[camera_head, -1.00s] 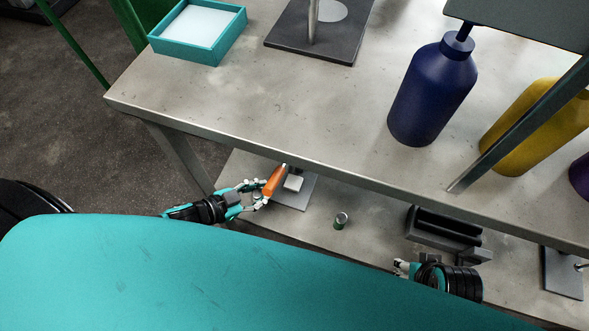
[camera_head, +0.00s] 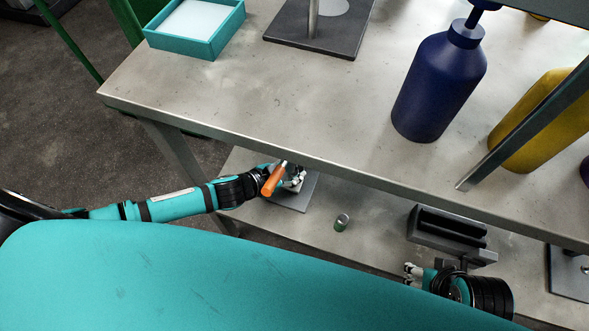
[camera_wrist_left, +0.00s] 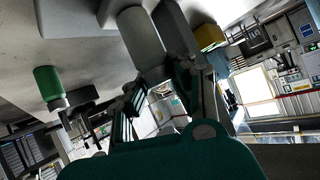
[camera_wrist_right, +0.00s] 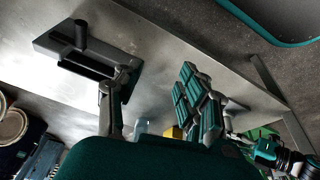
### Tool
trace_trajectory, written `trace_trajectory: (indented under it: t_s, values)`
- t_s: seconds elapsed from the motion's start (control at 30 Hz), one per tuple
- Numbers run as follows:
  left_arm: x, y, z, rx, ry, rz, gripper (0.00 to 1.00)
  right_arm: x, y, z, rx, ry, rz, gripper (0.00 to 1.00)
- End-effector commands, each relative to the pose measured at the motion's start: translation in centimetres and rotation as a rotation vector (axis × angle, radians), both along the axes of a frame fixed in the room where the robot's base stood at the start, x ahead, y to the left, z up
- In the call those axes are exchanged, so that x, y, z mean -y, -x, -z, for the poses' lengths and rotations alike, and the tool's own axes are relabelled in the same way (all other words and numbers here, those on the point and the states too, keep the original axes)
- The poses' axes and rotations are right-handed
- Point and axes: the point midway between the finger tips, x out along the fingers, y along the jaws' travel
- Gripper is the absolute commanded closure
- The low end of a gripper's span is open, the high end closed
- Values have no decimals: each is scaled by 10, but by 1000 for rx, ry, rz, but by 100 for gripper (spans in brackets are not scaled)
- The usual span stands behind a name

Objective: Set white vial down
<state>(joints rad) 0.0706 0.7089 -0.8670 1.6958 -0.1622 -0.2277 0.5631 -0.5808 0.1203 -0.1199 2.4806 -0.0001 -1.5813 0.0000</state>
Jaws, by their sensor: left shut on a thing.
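My left gripper (camera_head: 292,178) is low, at a grey plate (camera_head: 292,201) on the lower shelf. It is shut on the white vial (camera_wrist_left: 140,40), a pale cylinder between and beyond its fingers in the left wrist view.
A small green vial (camera_head: 342,222) stands right of the plate. A dark rack (camera_head: 447,236) is further right. The upper tabletop (camera_head: 240,105) overhangs the lower shelf and carries a blue bottle (camera_head: 438,88), a yellow bottle (camera_head: 535,120) and a teal tray (camera_head: 190,44).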

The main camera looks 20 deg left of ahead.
Motion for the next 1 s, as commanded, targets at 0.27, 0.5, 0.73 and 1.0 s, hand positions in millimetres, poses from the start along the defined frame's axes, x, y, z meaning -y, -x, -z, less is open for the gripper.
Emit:
trace_trajectory:
  t_s: [0.27, 0.5, 0.73, 1.0]
  values:
    - [0, 0, 3, 0, 0, 0, 68, 0, 0, 1, 0, 0, 0, 60]
    - [0, 0, 2, 0, 0, 0, 67, 0, 0, 1, 0, 0, 0, 60]
    - [-10, 15, -10, -3, -1, 0, 67, 0, -2, -5, 5, -1, -1, 60]
    - [-39, 57, -40, -5, -2, -1, 67, -3, -15, 42, -24, 0, -3, 60]
